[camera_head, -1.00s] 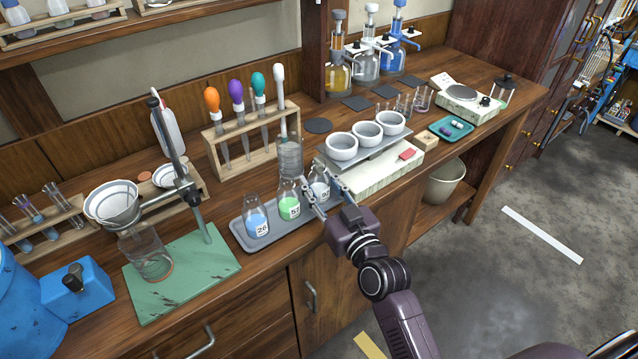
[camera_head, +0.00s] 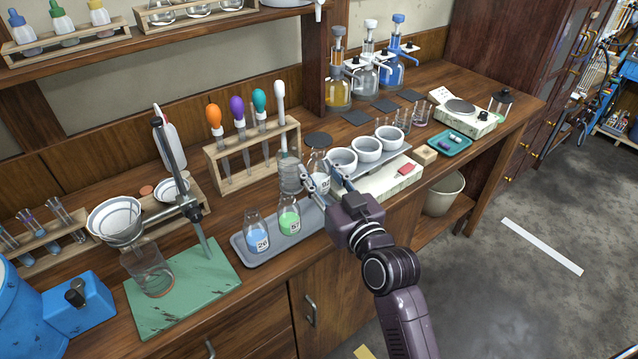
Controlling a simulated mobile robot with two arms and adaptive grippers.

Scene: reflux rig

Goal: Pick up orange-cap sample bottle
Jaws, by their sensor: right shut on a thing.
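My right gripper (camera_head: 320,178) is shut on a clear conical flask (camera_head: 317,160) with a white number label. It holds the flask upright, raised above the right end of a grey tray (camera_head: 240,245). The fingers hide part of the flask. A flask of blue liquid (camera_head: 257,238) and a flask of green liquid (camera_head: 289,222) stand on the tray to the left. I cannot make out an orange-cap sample bottle; the clear orange item is a dropper bulb (camera_head: 214,116) in a wooden rack. My left gripper is not in view.
White bowls (camera_head: 366,150) on a raised plate stand close right of the gripper. A glass beaker (camera_head: 290,175) stands just left of the held flask. The dropper rack (camera_head: 216,178) is behind. A stand on a green board (camera_head: 205,275) is at the left.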

